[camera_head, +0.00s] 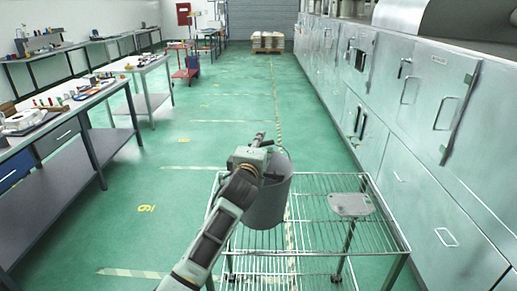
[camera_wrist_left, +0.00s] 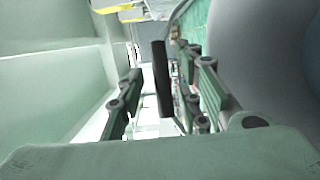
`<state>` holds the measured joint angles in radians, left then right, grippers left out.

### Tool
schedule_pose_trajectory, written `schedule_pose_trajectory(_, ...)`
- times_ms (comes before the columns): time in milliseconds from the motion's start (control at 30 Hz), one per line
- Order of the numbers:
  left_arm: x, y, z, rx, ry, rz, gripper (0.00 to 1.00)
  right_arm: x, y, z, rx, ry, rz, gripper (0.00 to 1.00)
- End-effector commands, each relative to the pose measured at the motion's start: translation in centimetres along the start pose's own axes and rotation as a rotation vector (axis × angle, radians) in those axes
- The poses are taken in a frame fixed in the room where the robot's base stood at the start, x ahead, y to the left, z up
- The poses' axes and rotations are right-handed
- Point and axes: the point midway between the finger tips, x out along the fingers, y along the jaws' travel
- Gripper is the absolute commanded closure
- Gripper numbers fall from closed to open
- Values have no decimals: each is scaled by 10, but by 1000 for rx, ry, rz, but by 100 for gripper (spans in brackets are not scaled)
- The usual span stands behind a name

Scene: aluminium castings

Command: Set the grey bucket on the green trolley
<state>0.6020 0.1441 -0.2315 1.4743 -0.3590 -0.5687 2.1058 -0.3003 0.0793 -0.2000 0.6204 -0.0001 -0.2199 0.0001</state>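The grey bucket (camera_head: 268,207) is upright over the left part of the wire trolley (camera_head: 376,238); I cannot tell whether it rests on the top shelf. The trolley looks silvery, with green floor showing through its wires. My left gripper (camera_head: 262,146) is at the bucket's upper rim and hides part of it. In the left wrist view, its fingers (camera_wrist_left: 163,97) stand apart with a dark bar (camera_wrist_left: 161,78), possibly the handle, between them and gaps on both sides. The bucket's smooth grey wall (camera_wrist_left: 252,50) fills the right there. My right gripper is not in view.
A flat grey metal plate (camera_head: 350,205) lies over the trolley's right part. Steel cabinets (camera_head: 425,130) line the right side. Workbenches (camera_head: 75,125) with small items stand at left. A red cart (camera_head: 187,66) and a loaded pallet (camera_head: 268,42) are far back. The floor between is clear.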

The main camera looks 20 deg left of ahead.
Motion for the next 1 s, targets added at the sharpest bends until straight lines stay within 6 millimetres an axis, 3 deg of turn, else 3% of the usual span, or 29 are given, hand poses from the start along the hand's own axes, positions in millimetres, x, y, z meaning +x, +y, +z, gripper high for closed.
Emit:
schedule_pose_trajectory(167,-16,-2,0,-3,0,0,68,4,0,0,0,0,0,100)
schedule_pose_trajectory(633,-100,-2,1,-4,-1,0,68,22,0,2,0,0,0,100)
schedule_pose_trajectory(800,-116,-1,0,-2,0,-1,68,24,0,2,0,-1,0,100)
schedule_pose_trajectory(1000,-119,0,0,0,0,0,68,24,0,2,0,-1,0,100)
